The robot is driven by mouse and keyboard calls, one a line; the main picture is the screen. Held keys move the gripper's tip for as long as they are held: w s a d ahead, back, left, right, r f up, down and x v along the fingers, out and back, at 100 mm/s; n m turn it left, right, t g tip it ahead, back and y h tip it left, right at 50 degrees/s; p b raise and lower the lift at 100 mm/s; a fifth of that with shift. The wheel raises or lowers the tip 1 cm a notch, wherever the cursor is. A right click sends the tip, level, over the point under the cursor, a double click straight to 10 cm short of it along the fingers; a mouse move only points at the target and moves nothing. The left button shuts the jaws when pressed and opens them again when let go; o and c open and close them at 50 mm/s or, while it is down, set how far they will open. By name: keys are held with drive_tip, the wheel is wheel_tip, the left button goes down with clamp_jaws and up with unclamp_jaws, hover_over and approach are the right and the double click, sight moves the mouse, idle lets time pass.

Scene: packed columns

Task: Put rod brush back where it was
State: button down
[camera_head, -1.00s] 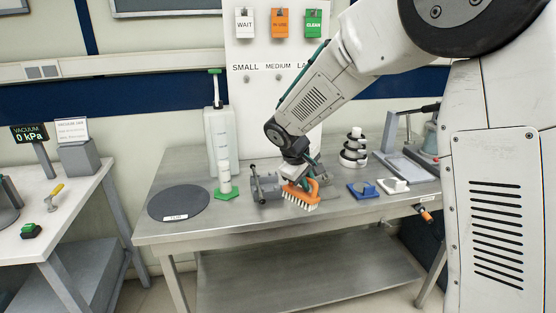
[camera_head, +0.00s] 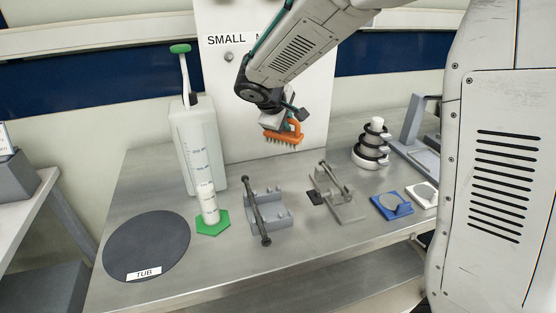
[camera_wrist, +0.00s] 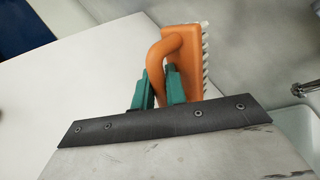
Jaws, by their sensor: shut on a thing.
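An orange brush (camera_head: 284,134) with a loop handle and pale bristles hangs from my gripper (camera_head: 290,119) in the head view, bristles down. It is in the air above the bench, in front of the white board. In the wrist view the teal fingers (camera_wrist: 159,86) are shut on the orange handle (camera_wrist: 166,51), with the bristles (camera_wrist: 206,58) on the right. Below the brush, a thin dark rod (camera_head: 257,212) lies across a grey cradle (camera_head: 283,214). Another rod (camera_head: 332,180) lies over a second grey stand (camera_head: 348,212).
The white board (camera_head: 240,110) has a peg (camera_head: 228,57) under SMALL. A tall jug (camera_head: 197,145), a green-based cylinder (camera_head: 208,205) and the dark TUB disc (camera_head: 147,240) stand left. A ringed post (camera_head: 371,145) and blue holder (camera_head: 391,206) stand right.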

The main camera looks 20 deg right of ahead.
sight(285, 140)
drive_tip(key=f, duration=0.6)
drive_tip(key=shift+w, duration=0.2)
drive_tip(key=shift+f, duration=1.9)
drive_tip(key=shift+f, duration=0.15)
drive_tip(key=c, duration=1.5)
unclamp_jaws()
drive_tip(key=shift+c, duration=0.2)
drive_tip(key=shift+o, duration=0.5)
drive_tip(key=shift+s, duration=0.15)
drive_tip(key=v, duration=1.2)
